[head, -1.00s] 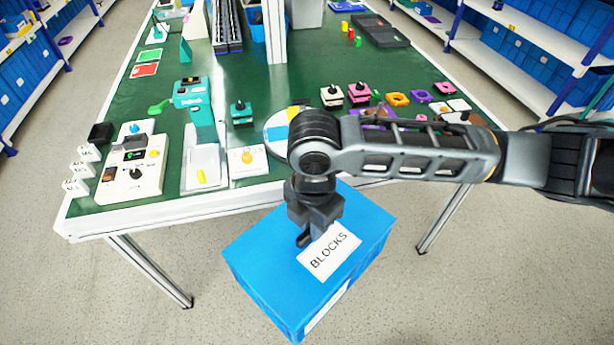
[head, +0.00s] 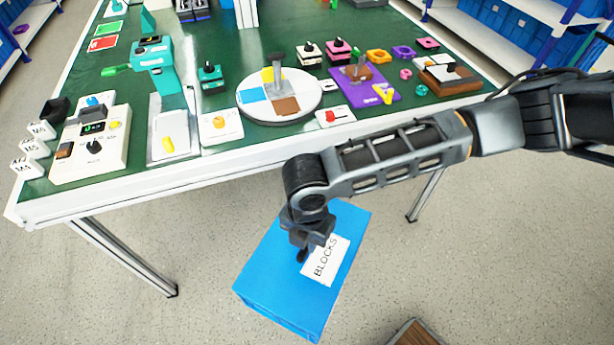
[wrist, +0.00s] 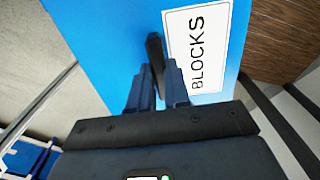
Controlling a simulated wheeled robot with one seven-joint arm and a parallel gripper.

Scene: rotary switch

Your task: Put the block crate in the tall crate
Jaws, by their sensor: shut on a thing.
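The block crate (head: 285,285) is a blue box with a white label reading BLOCKS. It is in front of the table's near edge in the head view. My gripper (head: 303,254) is above it, shut on a dark upright handle on its lid. In the wrist view the two fingers (wrist: 160,85) close around this handle (wrist: 155,50), beside the label on the blue lid (wrist: 110,30). A brown wooden thing (head: 415,334) shows at the bottom edge of the head view and at the wrist view's upper right (wrist: 285,40). I cannot tell whether it is the tall crate.
A green-topped table (head: 215,105) stands ahead, its near edge just beyond the crate. It carries a round white turntable (head: 250,112), a switch panel (head: 90,145), a teal device (head: 155,65) and several small parts. Shelves stand on both sides. Grey floor lies around the crate.

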